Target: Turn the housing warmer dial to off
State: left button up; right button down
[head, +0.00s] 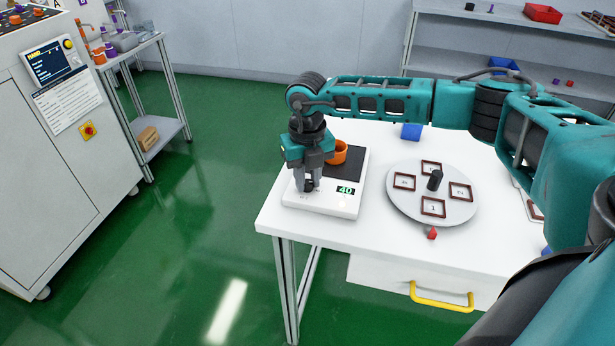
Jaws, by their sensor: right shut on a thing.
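The housing warmer (346,207) is a white box with a dark top plate, on the left end of the white table. Its green display reads 40. An orange round housing (338,152) sits at the back of its dark plate, partly behind my gripper. My right gripper (308,187) points down over the warmer's front left. Its fingers are shut on the small dark dial (309,185), which they mostly hide. The dial's setting cannot be read. My left gripper is not in view.
On the white table (385,235), a round turntable (405,212) with several brown square frames and a black knob stands right of the warmer. A red piece (432,233) lies before it, a blue block (411,131) behind. A yellow drawer handle (441,299) sticks out in front.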

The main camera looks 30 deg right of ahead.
jog(key=n+b, duration=0.1)
jog(key=n, duration=0.3)
jog(key=shift+n, duration=0.3)
jog(key=n+b, duration=0.1)
jog(key=n, duration=0.2)
jog(key=shift+n, duration=0.3)
jog(key=n+b, duration=0.1)
jog(key=n, duration=0.3)
jog(key=shift+a+r+n+b, duration=0.1)
jog(key=shift+n+b, duration=0.4)
jog(key=shift+n, duration=1.3)
jog(key=c, duration=0.9)
grip_release()
jog(key=shift+c, duration=0.2)
